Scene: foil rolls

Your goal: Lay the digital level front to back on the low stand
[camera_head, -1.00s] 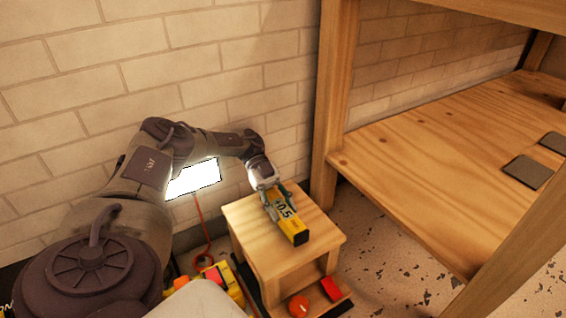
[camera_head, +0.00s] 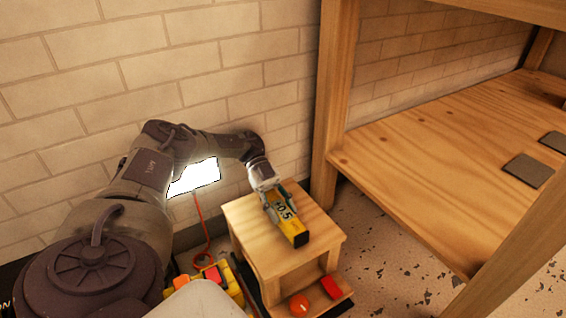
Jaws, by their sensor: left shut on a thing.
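The digital level (camera_head: 293,230) is a yellow bar with a black end and a dark "-0.5" marking. It lies over the top of the low wooden stand (camera_head: 250,225), running from the back toward the front with a slight slant. My left gripper (camera_head: 273,203) is shut on the level near its back end. The level looks very close to or touching the stand top; I cannot tell whether it rests fully on it. The level's far end is hidden by the gripper. My right gripper is not in view.
A red block (camera_head: 331,287) and an orange ball (camera_head: 299,306) sit on the stand's lower board. A yellow and red item (camera_head: 222,280) lies left of the stand. A large wooden shelf (camera_head: 440,170) with dark pads (camera_head: 527,170) stands at the right. A brick wall is behind.

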